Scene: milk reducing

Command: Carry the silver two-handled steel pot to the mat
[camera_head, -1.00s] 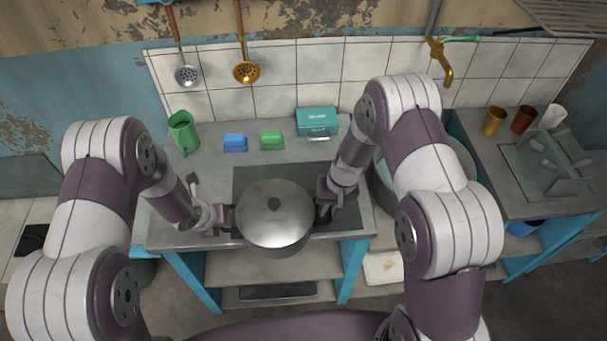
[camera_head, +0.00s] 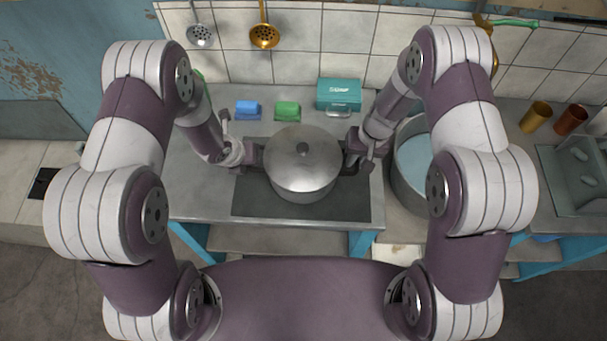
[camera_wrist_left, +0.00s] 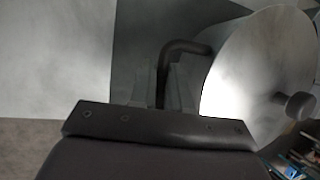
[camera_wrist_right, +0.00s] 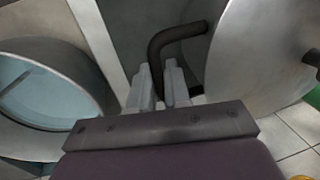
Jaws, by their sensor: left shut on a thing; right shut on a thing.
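The silver steel pot (camera_head: 302,172) with its lid and dark knob is over the dark mat (camera_head: 345,207) on the counter. I cannot tell whether its base touches the mat. My left gripper (camera_head: 256,158) is shut on the pot's left handle, which also shows in the left wrist view (camera_wrist_left: 185,47). My right gripper (camera_head: 350,152) is shut on the right handle, seen in the right wrist view (camera_wrist_right: 178,36). The pot looks upright. It hides the middle of the mat.
A blue block (camera_head: 248,108), a green block (camera_head: 287,109) and a teal box (camera_head: 339,95) stand behind the pot. A large basin of water (camera_head: 412,165) is at the right. Bare counter (camera_head: 200,190) lies left of the mat.

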